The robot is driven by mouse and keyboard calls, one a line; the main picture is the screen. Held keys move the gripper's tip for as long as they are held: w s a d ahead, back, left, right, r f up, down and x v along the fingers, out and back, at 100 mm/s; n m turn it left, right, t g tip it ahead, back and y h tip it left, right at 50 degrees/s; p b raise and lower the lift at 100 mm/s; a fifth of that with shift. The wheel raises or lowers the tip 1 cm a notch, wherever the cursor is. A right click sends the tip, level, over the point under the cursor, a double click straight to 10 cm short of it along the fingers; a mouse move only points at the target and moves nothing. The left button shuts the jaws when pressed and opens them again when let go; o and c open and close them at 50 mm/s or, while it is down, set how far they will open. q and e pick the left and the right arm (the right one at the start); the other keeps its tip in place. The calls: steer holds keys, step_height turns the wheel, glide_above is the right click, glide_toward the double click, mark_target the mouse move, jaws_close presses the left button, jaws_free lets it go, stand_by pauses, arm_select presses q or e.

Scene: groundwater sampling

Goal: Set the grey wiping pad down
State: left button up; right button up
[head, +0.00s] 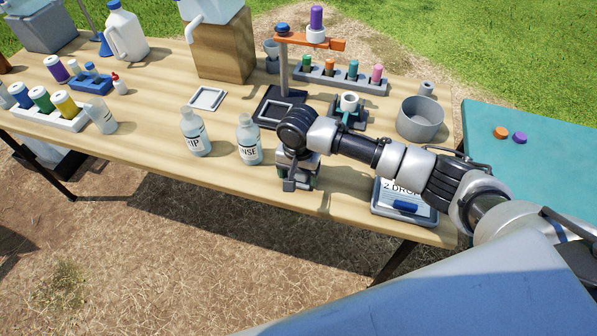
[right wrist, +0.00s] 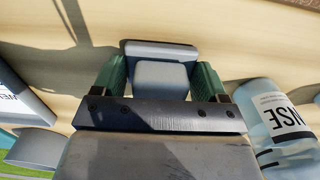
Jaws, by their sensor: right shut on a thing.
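My right gripper (head: 298,178) points down near the front edge of the wooden table, just right of the RINSE bottle (head: 249,140). In the right wrist view its green-lined fingers (right wrist: 157,82) are shut on the grey wiping pad (right wrist: 160,50), a pale block with a wider grey plate at its far side. In the head view the pad (head: 290,185) shows low at the fingers, partly hidden by the gripper. I cannot tell whether it touches the table. My left gripper is not in view.
The RINSE bottle stands close beside the gripper in the right wrist view (right wrist: 275,120). A second labelled bottle (head: 195,133) stands left of it. A "2 DROPS" card tray (head: 403,204) and a grey bowl (head: 420,119) are at the right. Bare wood (head: 335,197) lies right of the gripper.

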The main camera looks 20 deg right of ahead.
steer(key=shift+f, duration=0.1)
steer(key=o, duration=0.8)
step_height(320, 180, up, 12)
steer(key=shift+r+p, duration=0.15)
steer(key=shift+p, duration=0.35)
